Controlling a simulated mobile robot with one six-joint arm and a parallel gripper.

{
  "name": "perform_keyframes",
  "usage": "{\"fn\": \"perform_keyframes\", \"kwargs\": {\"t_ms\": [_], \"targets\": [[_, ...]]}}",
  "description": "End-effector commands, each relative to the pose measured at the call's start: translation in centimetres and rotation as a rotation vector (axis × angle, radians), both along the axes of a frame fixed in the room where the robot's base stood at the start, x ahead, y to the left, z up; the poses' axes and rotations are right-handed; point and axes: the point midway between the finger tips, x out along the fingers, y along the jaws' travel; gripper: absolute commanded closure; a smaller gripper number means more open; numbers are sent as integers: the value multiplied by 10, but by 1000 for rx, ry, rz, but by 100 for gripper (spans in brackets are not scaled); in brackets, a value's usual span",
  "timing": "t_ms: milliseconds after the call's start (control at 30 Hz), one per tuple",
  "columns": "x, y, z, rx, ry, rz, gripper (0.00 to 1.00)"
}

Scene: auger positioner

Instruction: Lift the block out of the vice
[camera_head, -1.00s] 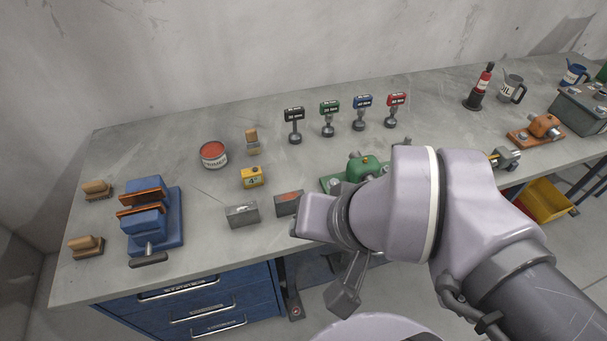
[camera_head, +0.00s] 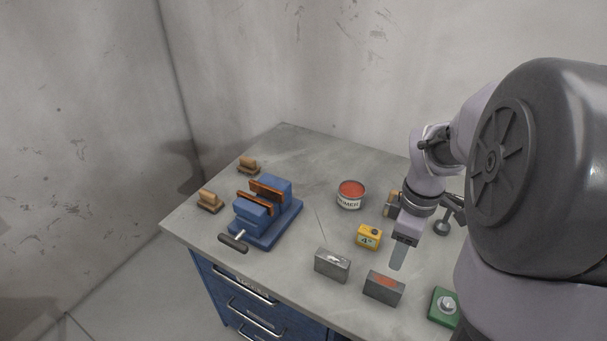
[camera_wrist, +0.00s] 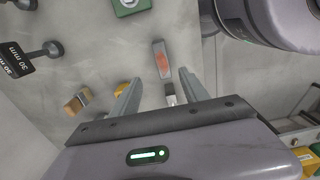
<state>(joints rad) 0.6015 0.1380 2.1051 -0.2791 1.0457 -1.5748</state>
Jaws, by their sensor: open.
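The blue vice (camera_head: 266,220) with rust-brown jaw plates (camera_head: 268,191) stands at the left end of the bench. No separate block is clearly visible between its jaws; the gap is too small to tell. A plain grey block (camera_head: 332,265) and a grey block with a red-orange patch (camera_head: 384,288) lie on the bench right of the vice. My gripper (camera_head: 398,258) points down near these blocks, away from the vice. In the wrist view my gripper (camera_wrist: 160,77) is open and empty, and the red-patched block (camera_wrist: 162,60) shows beyond the fingertips.
A yellow container (camera_head: 368,237) and a primer can (camera_head: 351,194) stand between the vice and my gripper. Two wooden-handled brushes (camera_head: 210,201) (camera_head: 249,165) lie left of and behind the vice. A green-based item (camera_head: 444,306) is at the lower right. The back left bench corner is clear.

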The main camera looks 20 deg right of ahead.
Motion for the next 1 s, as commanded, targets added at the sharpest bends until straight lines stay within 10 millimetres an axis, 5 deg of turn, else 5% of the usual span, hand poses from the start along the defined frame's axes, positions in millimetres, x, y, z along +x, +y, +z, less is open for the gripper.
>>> {"fn": "perform_keyframes", "kwargs": {"t_ms": [167,500,767,1000], "targets": [[-1,-3,-8,1,6,17,47],[-1,-1,-106,3,7,15,47],[0,-1,-133,3,5,15,47],[3,1,-178,2,5,16,47]]}}
